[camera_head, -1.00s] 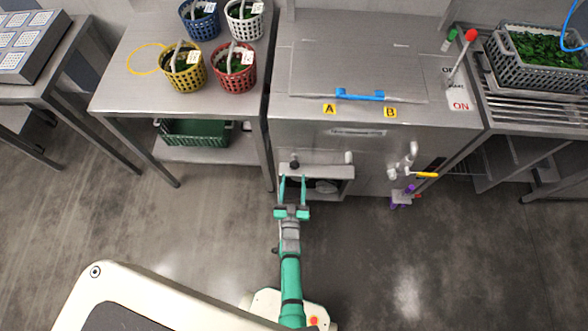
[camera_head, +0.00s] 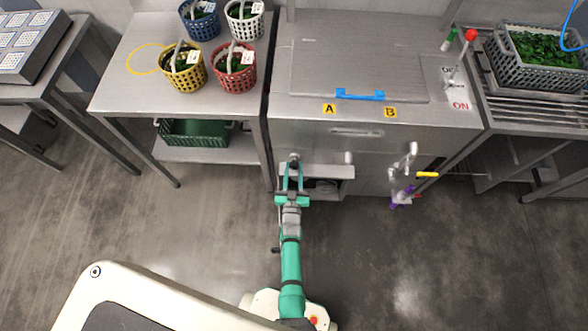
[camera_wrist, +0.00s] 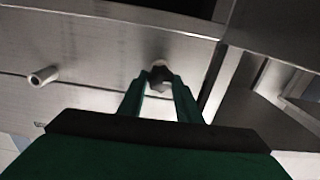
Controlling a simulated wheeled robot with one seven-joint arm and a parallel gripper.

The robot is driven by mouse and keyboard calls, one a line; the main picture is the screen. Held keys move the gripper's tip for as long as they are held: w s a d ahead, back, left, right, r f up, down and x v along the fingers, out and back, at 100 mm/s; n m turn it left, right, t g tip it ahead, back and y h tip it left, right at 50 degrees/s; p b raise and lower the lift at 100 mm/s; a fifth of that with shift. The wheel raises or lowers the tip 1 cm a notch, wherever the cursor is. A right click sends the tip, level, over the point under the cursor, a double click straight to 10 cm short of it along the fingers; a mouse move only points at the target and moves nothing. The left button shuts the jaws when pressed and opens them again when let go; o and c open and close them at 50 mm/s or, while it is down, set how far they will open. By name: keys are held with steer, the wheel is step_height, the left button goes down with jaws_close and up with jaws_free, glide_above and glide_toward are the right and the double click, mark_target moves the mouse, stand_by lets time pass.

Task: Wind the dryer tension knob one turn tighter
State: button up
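The dryer tension knob (camera_wrist: 159,77) is a small dark lobed knob on the metal front of the machine. It sits between my fingertips in the wrist view, with a finger against each side. In the head view, the knob (camera_head: 294,159) is at the left end of the machine's lower front, above an open recess. My gripper (camera_head: 294,168) reaches up to it from below, its two green fingers drawn in around it. The gripper (camera_wrist: 160,85) looks shut on the knob. The knob's stem is mostly hidden.
A pale peg (camera_wrist: 43,76) sticks out left of the knob in the wrist view. A tap-like fitting (camera_head: 408,158) and a yellow handle (camera_head: 427,175) are to the right. A steel table (camera_head: 120,95) with baskets stands left. The floor in front is clear.

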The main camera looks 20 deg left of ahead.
steer(key=m, duration=0.4)
steer(key=shift+m, duration=0.3)
steer(key=shift+d, duration=0.1)
steer(key=o, duration=1)
steer(key=shift+o, duration=0.2)
steer(key=shift+s, duration=0.1)
steer(key=v, duration=0.7)
steer(key=shift+s, duration=0.2)
steer(key=shift+d, duration=0.1)
